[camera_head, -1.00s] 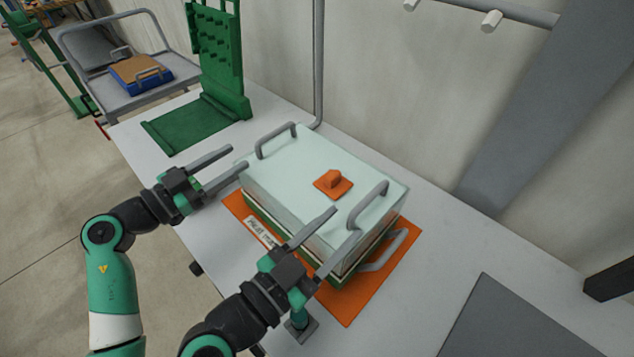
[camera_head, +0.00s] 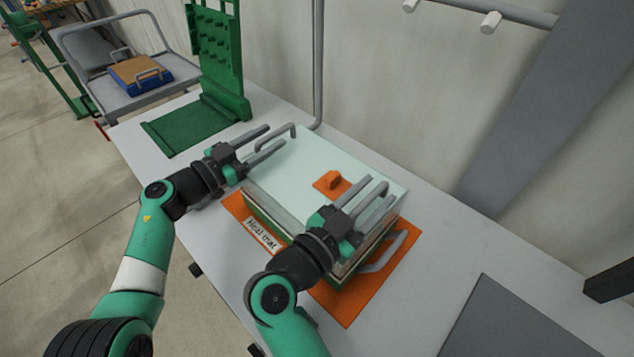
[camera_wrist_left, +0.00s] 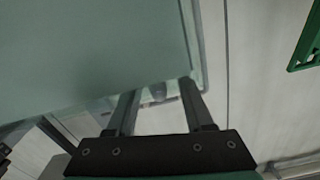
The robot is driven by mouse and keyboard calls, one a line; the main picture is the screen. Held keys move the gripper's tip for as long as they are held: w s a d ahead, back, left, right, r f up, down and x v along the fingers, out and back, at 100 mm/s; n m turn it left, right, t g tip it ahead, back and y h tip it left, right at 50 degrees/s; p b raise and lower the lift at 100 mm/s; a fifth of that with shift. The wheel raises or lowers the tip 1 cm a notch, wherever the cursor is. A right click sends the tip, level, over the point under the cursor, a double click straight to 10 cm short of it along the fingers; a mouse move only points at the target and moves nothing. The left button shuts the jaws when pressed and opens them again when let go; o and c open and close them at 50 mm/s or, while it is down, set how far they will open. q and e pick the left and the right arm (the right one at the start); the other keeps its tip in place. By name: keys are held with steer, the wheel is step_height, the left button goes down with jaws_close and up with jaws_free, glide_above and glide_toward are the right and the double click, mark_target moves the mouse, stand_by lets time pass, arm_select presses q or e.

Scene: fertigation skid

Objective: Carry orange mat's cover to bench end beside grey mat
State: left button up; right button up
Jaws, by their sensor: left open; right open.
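The pale translucent cover (camera_head: 300,163) sits on a box on the orange mat (camera_head: 348,311). In the left wrist view, the cover (camera_wrist_left: 90,50) fills the left side beside the open fingers. My right gripper (camera_head: 376,190) is open at the right handle (camera_head: 378,211), partly overlapping it; whether the handle is between the fingers is unclear. The grey mat (camera_head: 510,322) lies at the right end of the bench.
A green pegboard stand (camera_head: 200,122) stands on the bench's left end. A trolley (camera_head: 95,85) with a blue box is beyond it. The wall runs behind the bench. A label reading "Heat mat" (camera_head: 262,235) is on the orange mat. The grey mat is bare.

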arm_select(q)
jaws_close()
arm_select(e)
jaws_close()
stand_by(1.1)
